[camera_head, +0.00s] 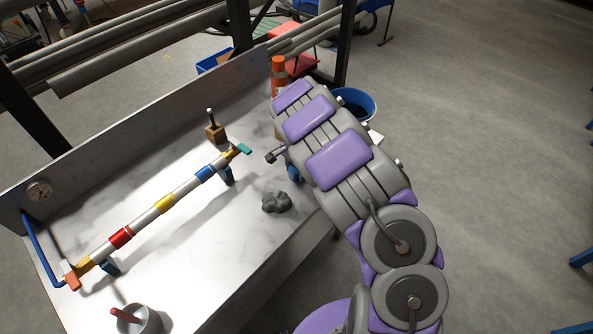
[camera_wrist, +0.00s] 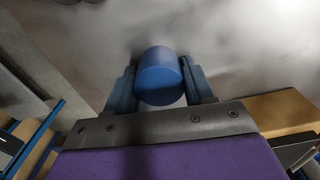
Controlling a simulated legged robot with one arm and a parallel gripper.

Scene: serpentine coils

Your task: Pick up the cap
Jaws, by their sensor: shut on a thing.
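The cap is a blue, rounded cylinder (camera_wrist: 160,75). In the wrist view it sits between the two fingers of my gripper (camera_wrist: 161,88), which is shut on it. The marble-look table surface shows behind it, and whether the cap touches the table cannot be told. In the head view my gripper (camera_head: 291,170) is largely hidden behind my arm, near the table's right edge. The cap is not clearly separable from the blue fingers there.
On the table (camera_head: 200,250), a pipe with coloured bands (camera_head: 165,204) rests on blue supports. A grey lump (camera_head: 276,202), a wooden block with a rod (camera_head: 214,132), an orange bottle (camera_head: 279,75) and a cup (camera_head: 140,321) stand around. A blue bucket (camera_head: 358,103) is beyond the right edge.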

